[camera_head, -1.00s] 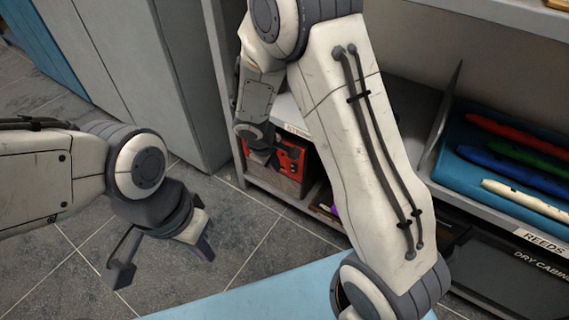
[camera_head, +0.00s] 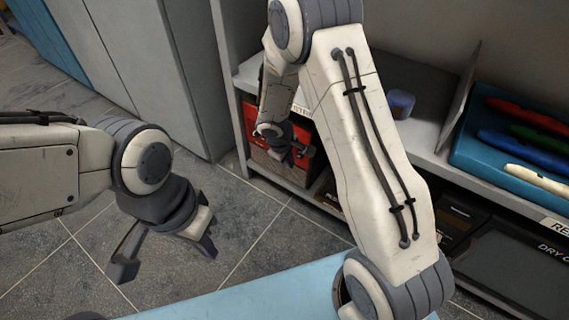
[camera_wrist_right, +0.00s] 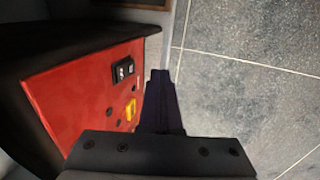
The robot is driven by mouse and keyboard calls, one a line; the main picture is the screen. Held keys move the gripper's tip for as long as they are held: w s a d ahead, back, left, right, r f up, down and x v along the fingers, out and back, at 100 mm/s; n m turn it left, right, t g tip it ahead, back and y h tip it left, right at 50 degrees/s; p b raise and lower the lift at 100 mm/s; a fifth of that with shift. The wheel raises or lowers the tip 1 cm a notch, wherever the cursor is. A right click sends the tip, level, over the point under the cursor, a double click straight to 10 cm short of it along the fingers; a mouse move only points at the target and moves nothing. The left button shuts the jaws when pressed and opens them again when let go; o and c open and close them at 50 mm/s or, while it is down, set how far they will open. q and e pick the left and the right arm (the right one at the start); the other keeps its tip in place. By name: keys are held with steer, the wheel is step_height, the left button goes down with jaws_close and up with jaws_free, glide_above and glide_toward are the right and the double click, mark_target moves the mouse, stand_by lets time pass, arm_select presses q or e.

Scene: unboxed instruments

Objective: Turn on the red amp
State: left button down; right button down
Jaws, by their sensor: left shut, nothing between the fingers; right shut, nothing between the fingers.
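The red amp (camera_head: 257,112) sits in the low shelf left of my right arm in the head view, partly hidden by that arm. In the right wrist view its red panel (camera_wrist_right: 75,100) fills the left side, with a black rocker switch (camera_wrist_right: 124,70) and a yellow part (camera_wrist_right: 130,109) below it. My right gripper (camera_head: 303,155) is in front of the amp's right part in the head view. In the wrist view its shut fingers (camera_wrist_right: 160,78) are just right of the switch and yellow part; contact cannot be told. My left gripper (camera_head: 165,258) is shut and empty above the floor.
A shelf board (camera_head: 425,140) runs above the amp, with a blue round container (camera_head: 400,103) on it. A blue case (camera_head: 480,150) with coloured instruments lies at right. Dark boxes (camera_head: 515,262) are below. A light blue surface (camera_head: 270,297) is in front. Tiled floor is clear at left.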

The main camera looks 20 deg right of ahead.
mark_target(299, 154)
steer(key=shift+w+d, duration=0.8)
steer(key=shift+d, duration=0.2)
steer(key=shift+w+d, duration=0.15)
steer(key=shift+d, duration=0.05)
